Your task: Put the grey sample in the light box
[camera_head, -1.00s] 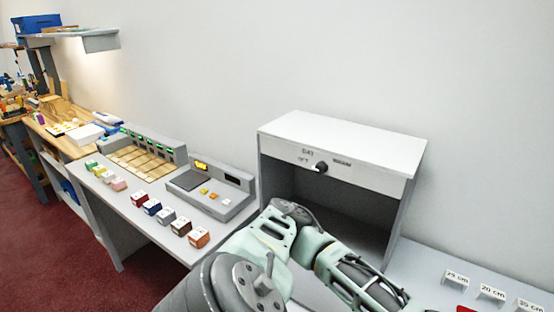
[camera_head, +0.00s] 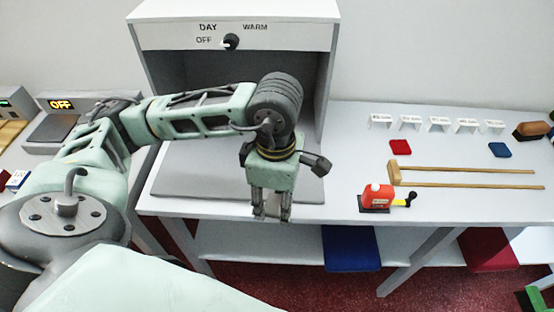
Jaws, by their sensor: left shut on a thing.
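The light box (camera_head: 285,38) is a white-topped box with a dark grey, open-fronted interior. It stands on the counter at the upper middle, with a knob pointing towards DAY, OFF and WARM labels. My left arm reaches across its opening. My left gripper (camera_head: 271,212) points down near the counter's front edge, in front of the box. It is shut on a small grey piece (camera_head: 271,206), mostly hidden between the fingers, which looks like the grey sample. My right gripper is not in view.
A grey mat (camera_head: 180,185) lies in front of and into the box. A lit OFF display (camera_head: 61,104) is at left.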

